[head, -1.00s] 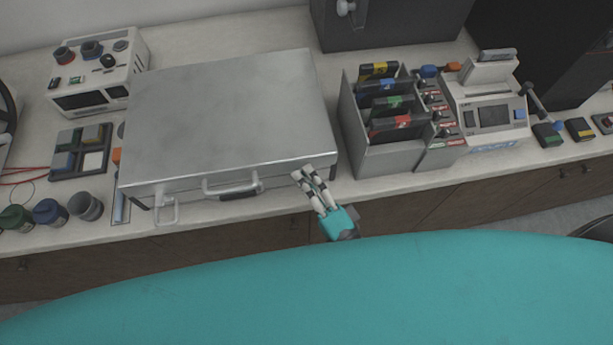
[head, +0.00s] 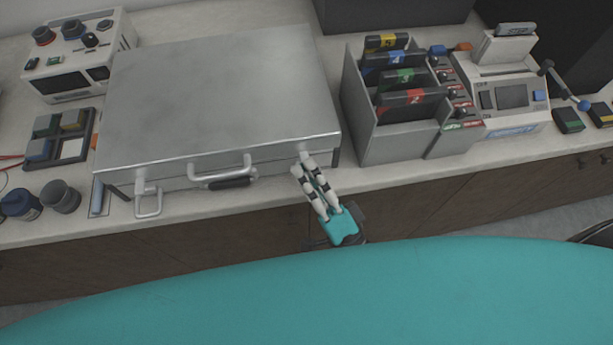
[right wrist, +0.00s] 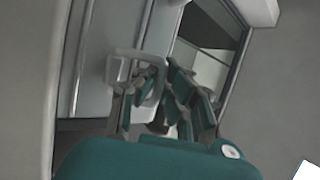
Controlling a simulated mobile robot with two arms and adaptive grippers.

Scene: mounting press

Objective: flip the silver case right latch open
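The closed silver case (head: 220,90) lies on the counter, with its handle (head: 225,175) on the front face. Its left latch (head: 148,203) hangs down as a metal loop. The right latch (head: 304,149) is at the front right, mostly hidden behind my right gripper's fingers. My right gripper (head: 302,164) is at this latch, its fingers parted by a narrow gap. In the right wrist view the latch loop (right wrist: 118,67) is at the fingertips, overlapped by one finger; I cannot tell whether they touch. My left gripper is not in view.
A grey rack (head: 373,147) of coloured cartridges stands just right of the case, with a white device (head: 510,95) beyond it. A white control box (head: 75,55), a small tray (head: 90,140) and dark cups (head: 62,197) are on the left. The counter's front strip is narrow.

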